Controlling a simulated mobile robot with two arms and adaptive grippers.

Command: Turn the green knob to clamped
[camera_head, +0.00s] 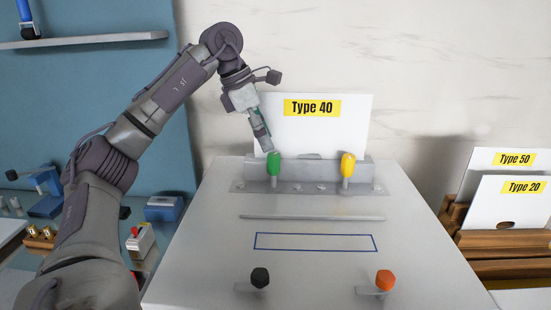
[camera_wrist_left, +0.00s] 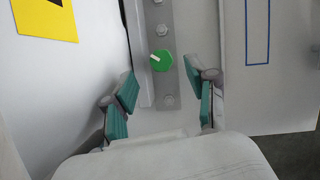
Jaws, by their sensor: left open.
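The green knob (camera_head: 274,163) stands upright at the left end of the grey clamp bar (camera_head: 306,187) on the machine's top. In the left wrist view the green knob (camera_wrist_left: 161,61) shows end-on, with a white mark pointing to the left. My left gripper (camera_head: 266,143) is just above and behind the knob in the head view. In the left wrist view my left gripper (camera_wrist_left: 161,93) is open, its teal pads apart, with the knob beyond the fingertips and roughly between them. I cannot tell from the head view whether it touches the knob. My right gripper is not in view.
A yellow knob (camera_head: 348,165) stands at the bar's right end. A white Type 40 plate (camera_head: 330,130) rises behind the bar, close to my left gripper. A black knob (camera_head: 260,278) and an orange knob (camera_head: 385,280) are at the front. More plates (camera_head: 500,205) stand in a wooden rack at right.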

